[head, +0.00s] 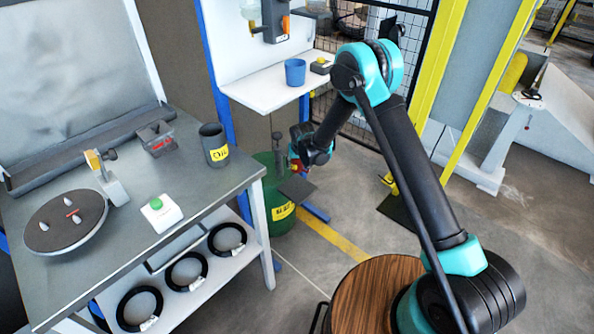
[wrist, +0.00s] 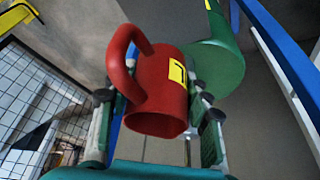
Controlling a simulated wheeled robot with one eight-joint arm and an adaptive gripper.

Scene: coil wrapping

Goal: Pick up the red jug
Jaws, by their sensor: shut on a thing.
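The red jug (wrist: 158,85) has a loop handle on its left and a yellow label on its side. In the wrist view it sits between the two fingers of my gripper (wrist: 155,98), which is shut on its body. The jug's round end faces the wrist camera. In the head view my gripper (head: 300,160) is beside the green barrel, and only a small red patch of the jug (head: 295,165) shows; the rest is hidden. I cannot tell whether the jug touches anything below.
The green barrel (head: 283,217) stands close by my gripper, with a dark flat plate (head: 297,188) at its right. A white shelf (head: 262,95) holds a blue cup (head: 295,72). The grey workbench (head: 120,247) is left, with a dark grey mug (head: 214,144) near its edge.

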